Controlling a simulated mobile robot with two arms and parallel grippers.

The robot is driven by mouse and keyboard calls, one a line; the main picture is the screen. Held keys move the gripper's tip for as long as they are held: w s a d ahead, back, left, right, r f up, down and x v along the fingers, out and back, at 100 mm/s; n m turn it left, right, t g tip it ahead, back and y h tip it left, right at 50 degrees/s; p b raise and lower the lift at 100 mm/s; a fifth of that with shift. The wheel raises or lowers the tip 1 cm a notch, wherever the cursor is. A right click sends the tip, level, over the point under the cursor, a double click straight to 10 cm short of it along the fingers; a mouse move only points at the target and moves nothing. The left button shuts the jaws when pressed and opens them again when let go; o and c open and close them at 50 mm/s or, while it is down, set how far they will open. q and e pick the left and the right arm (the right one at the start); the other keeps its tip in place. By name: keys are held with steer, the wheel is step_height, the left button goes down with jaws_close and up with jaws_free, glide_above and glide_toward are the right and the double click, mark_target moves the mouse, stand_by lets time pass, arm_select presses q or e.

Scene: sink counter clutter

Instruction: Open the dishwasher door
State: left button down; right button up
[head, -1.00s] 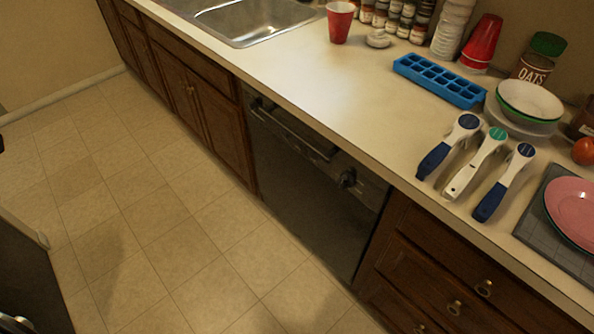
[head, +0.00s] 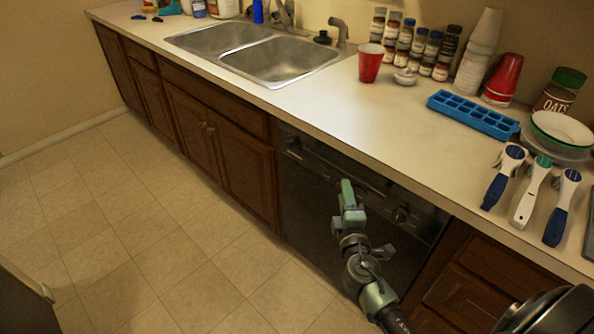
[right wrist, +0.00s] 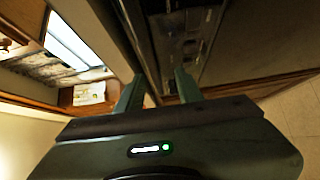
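The dishwasher (head: 310,205) is a dark front panel under the counter, between wooden cabinets. Its door looks closed and upright. A handle bar (head: 325,160) and a round knob (head: 401,214) are near its top. My green right gripper (head: 347,186) is in front of the upper door, close to the right part of the handle. In the right wrist view its two fingers (right wrist: 160,82) are apart, with the dark dishwasher front (right wrist: 205,40) just ahead. I cannot tell whether they touch the handle. My left gripper is not in view.
The counter (head: 370,120) above holds a red cup (head: 370,62), a blue ice tray (head: 473,115) and several peelers or scoops (head: 530,192). A double sink (head: 280,60) is at the back. The tiled floor (head: 150,230) before the cabinets is clear. A dark unit (head: 20,300) stands lower left.

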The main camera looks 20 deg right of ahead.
mark_target(342, 173)
steer(key=x, duration=0.3)
steer(key=r+p+x, duration=0.1)
steer(key=x, duration=0.2)
steer(key=shift+w+d+r, duration=0.1)
steer(key=shift+w+r, duration=0.05)
steer(key=shift+w, duration=0.15)
steer(key=shift+w+d, duration=0.3)
steer(key=shift+w, duration=0.3)
jaws_close()
stand_by(0.7)
